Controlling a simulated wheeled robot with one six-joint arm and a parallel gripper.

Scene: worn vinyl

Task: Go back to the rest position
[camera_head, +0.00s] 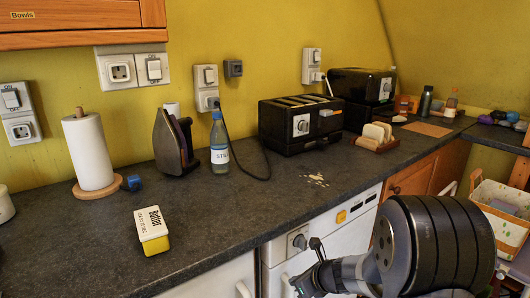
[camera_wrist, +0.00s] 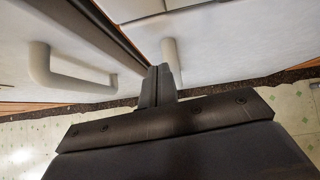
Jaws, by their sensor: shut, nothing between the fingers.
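My gripper (camera_wrist: 160,72) shows in the wrist view with its two fingers together and nothing between them. It is below the counter, in front of white door fronts with a pale handle (camera_wrist: 70,72) to its left and another handle (camera_wrist: 171,56) just beyond the fingertips. In the head view my arm is at the lower right, in front of the counter edge, and my gripper (camera_head: 300,284) is partly seen at the bottom near the white appliance (camera_head: 335,232). Whether the fingers touch any front cannot be told.
The dark worktop (camera_head: 215,235) holds a butter box (camera_head: 151,231), paper towel roll (camera_head: 90,153), iron (camera_head: 172,143), bottle (camera_head: 219,145), black toaster (camera_head: 300,122) and toast rack (camera_head: 376,137). Crumbs (camera_head: 317,179) lie near the front edge. A bin (camera_head: 499,222) stands at the right. Floor shows below the doors.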

